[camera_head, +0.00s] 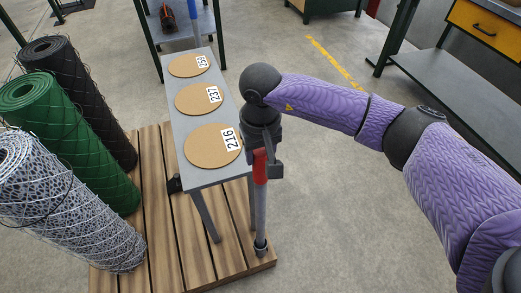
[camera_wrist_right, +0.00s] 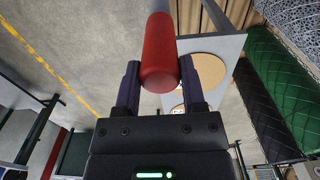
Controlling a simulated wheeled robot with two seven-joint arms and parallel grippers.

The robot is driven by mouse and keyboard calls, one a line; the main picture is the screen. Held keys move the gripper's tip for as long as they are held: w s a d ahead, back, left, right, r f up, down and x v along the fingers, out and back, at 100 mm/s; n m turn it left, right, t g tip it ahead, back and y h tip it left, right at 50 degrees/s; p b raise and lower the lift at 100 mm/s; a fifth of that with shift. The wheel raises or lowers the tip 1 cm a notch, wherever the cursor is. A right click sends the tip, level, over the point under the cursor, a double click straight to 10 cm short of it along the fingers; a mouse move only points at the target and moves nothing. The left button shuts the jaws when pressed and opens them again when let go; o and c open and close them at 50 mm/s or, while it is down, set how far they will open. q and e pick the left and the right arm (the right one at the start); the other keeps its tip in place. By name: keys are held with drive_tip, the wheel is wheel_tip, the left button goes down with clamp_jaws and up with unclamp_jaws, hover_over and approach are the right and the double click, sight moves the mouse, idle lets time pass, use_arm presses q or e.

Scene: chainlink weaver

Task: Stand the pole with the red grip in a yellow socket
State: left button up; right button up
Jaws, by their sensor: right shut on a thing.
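The pole (camera_head: 260,215) is grey with a red grip (camera_head: 260,167) at its upper part and a dark collar near its foot. It looks upright in the head view, over the front right corner of the wooden deck; I cannot tell whether its foot touches the deck. My right gripper (camera_head: 266,158) is shut on the red grip. In the right wrist view the red grip (camera_wrist_right: 160,55) lies between the two fingers of the gripper (camera_wrist_right: 160,80). No yellow socket can be made out. My left gripper is not in view.
A narrow grey bench (camera_head: 201,181) with several numbered round boards stands beside the pole. Rolls of mesh, including a green one (camera_head: 75,135), lean at the left on the wooden deck (camera_head: 165,235). A yellow drawer (camera_head: 485,27) is at the upper right. Floor right of the deck is clear.

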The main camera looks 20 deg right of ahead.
drive_tip(key=shift+r, duration=0.3)
wheel_tip(320, 180, up, 7)
drive_tip(key=p, duration=0.4)
drive_tip(key=shift+r+p, duration=0.2)
drive_tip(key=shift+p, duration=0.2)
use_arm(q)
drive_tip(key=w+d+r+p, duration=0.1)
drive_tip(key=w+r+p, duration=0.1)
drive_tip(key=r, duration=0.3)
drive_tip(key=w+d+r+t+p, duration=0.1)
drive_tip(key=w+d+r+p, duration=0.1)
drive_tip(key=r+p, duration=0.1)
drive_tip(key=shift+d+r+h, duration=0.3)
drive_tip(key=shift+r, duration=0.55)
use_arm(e)
wheel_tip(320, 180, up, 9)
drive_tip(key=shift+r, duration=0.1)
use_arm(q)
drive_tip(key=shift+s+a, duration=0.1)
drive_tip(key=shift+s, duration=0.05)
